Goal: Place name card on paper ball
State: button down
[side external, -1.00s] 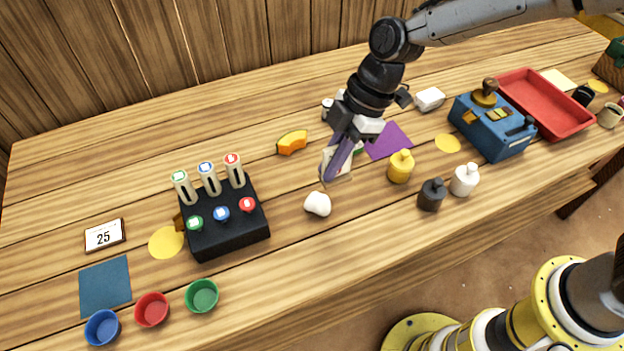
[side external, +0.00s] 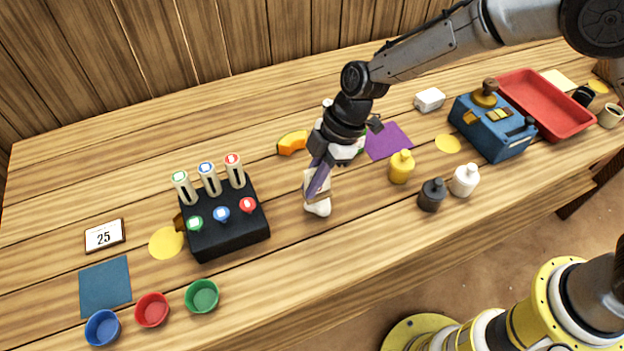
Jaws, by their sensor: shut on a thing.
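My gripper (side external: 318,190) is shut on the name card (side external: 311,183), a pale card with a brown edge, partly hidden behind a finger. The white paper ball (side external: 318,209) lies on the table just below the gripper. The card's lower edge is right above or at the ball's top in this view. I cannot tell whether they touch.
A black marker stand (side external: 228,230) is to the left, and an orange piece (side external: 292,143) lies behind. A yellow bottle (side external: 401,166), a black bottle (side external: 432,194) and a white bottle (side external: 464,180) stand to the right. The table in front of the ball is clear.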

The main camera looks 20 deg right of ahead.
jog(key=shift+f, duration=0.15)
jog(key=c, duration=1)
grip_release()
jog(key=v, duration=1.2)
jog(key=shift+r, duration=0.25)
